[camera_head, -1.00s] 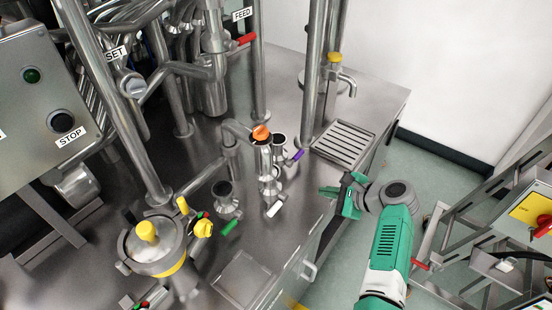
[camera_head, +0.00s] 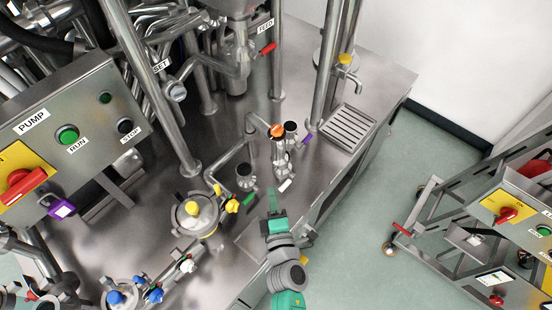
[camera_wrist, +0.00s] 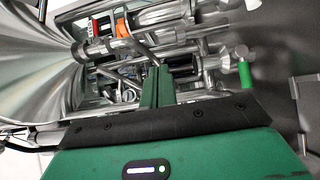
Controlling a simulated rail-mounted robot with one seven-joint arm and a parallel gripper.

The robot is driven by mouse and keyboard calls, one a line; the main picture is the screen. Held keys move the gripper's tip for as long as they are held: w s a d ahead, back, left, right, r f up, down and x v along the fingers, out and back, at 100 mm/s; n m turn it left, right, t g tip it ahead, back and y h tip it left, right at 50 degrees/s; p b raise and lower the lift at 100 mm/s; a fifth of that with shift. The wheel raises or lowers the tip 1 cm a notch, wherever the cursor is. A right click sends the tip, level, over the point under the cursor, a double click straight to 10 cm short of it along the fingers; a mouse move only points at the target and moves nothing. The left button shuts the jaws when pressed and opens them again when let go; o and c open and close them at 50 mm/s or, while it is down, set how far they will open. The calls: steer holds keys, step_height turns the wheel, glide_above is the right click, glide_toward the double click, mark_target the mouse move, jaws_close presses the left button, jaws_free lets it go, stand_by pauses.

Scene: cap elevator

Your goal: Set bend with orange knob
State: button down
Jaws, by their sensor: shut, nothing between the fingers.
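The orange knob (camera_head: 277,131) sits on top of a bent steel pipe (camera_head: 255,119) that joins a short upright pipe on the steel table. In the wrist view the orange knob (camera_wrist: 122,28) shows at the upper left, on the pipework. My gripper (camera_head: 272,192) is green and hangs near the table's front edge, below the knob in the head view and apart from it. Its fingers (camera_wrist: 157,72) are together with nothing between them. A white-handled valve (camera_head: 285,185) is close to the right of my fingertips.
A green handle (camera_head: 249,198) and a yellow knob (camera_head: 232,206) are left of my gripper. A purple handle (camera_head: 309,138) stands right of the orange knob. A drain grate (camera_head: 348,127) lies at the table's right. A control panel (camera_head: 70,135) is at the left.

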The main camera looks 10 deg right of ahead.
mark_target(280, 152)
steer(key=w+d+b, duration=0.1)
steer(key=w, duration=0.2)
steer(key=w+b, duration=0.1)
steer(key=w, duration=0.3)
steer(key=w+d+b, duration=0.1)
steer(key=w, duration=0.3)
steer(key=shift+w+d, duration=0.25)
steer(key=shift+d, duration=0.1)
steer(key=shift+w+d, duration=0.25)
steer(key=shift+d, duration=0.2)
steer(key=shift+w+d, duration=0.2)
steer(key=shift+d, duration=0.25)
steer(key=shift+s+a, duration=0.1)
